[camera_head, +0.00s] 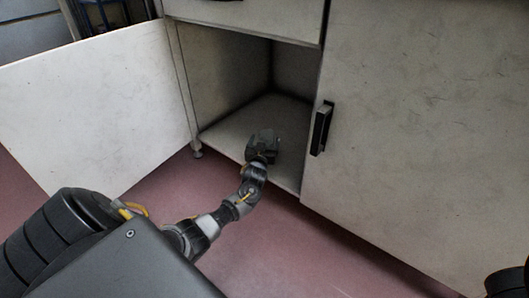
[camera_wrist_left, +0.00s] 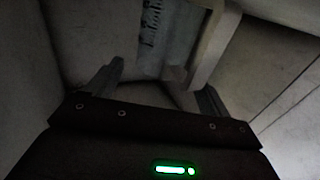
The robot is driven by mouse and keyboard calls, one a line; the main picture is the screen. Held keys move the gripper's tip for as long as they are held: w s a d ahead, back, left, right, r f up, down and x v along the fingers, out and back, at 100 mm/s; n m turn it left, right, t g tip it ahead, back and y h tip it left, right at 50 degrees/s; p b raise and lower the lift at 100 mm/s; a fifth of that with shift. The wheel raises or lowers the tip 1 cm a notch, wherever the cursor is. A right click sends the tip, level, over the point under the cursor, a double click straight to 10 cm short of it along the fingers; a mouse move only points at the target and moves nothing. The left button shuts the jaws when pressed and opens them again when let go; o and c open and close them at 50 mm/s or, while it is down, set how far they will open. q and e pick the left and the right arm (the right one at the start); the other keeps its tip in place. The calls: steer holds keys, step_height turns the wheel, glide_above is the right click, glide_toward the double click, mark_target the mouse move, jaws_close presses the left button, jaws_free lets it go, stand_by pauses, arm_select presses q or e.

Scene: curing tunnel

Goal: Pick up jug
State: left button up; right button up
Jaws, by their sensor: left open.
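I cannot tell whether a finger touches the jug. In the head view my left arm reaches into the open cabinet, with the left gripper (camera_head: 263,140) low over the cabinet floor. The jug cannot be made out there.
The white cabinet door (camera_head: 95,105) stands swung open to the left. The closed door (camera_head: 420,130) with a black handle (camera_head: 321,128) borders the opening on the right. The cabinet floor (camera_head: 225,130) looks bare around my gripper. The reddish floor (camera_head: 290,250) in front is clear.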

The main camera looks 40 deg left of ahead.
arm_select(q)
steer(key=shift+b+x, duration=0.4)
steer(key=shift+x, duration=0.7)
steer(key=c, duration=1.3)
